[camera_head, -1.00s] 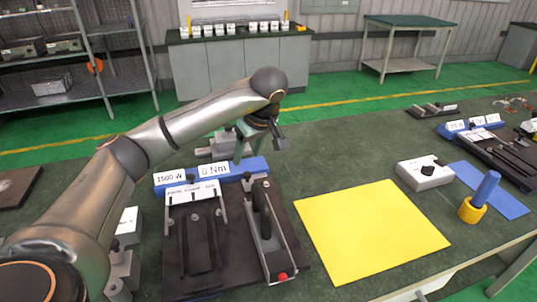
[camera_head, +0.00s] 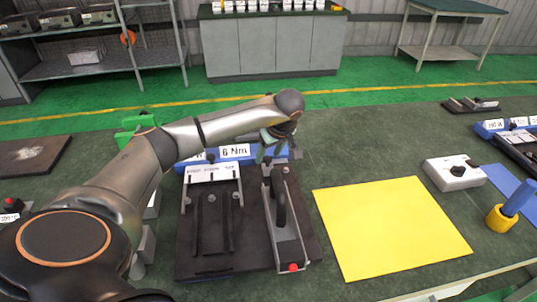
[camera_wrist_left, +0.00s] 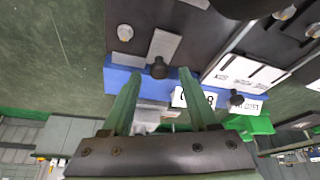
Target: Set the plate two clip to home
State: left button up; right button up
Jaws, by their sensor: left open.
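The near fixture is a dark base plate (camera_head: 200,260) with a white label strip (camera_head: 211,173), a blue bar (camera_head: 185,163) behind it and a lever clamp (camera_head: 287,250) with a black handle and red tip. I cannot tell which part is the plate two clip. The bar carries a black knob (camera_head: 211,157) on the left and another at its right end, seen in the wrist view (camera_wrist_left: 160,68). My left gripper (camera_head: 275,143) is open over the bar's right end. In the wrist view its fingertips lie either side of that right knob, apart from it; depth is unclear.
A yellow sheet (camera_head: 390,228) lies right of the fixture. A white box with a black knob (camera_head: 455,172), a blue peg in a yellow ring (camera_head: 510,210) and another fixture (camera_head: 515,140) stand further right. A green block (camera_head: 138,125) is behind my left arm.

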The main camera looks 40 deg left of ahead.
pick_arm(q)
jog(key=shift+a+f, duration=0.2)
jog(key=shift+f, duration=0.3)
grip_shut()
jog(key=shift+w, duration=0.1)
dwell(1.1)
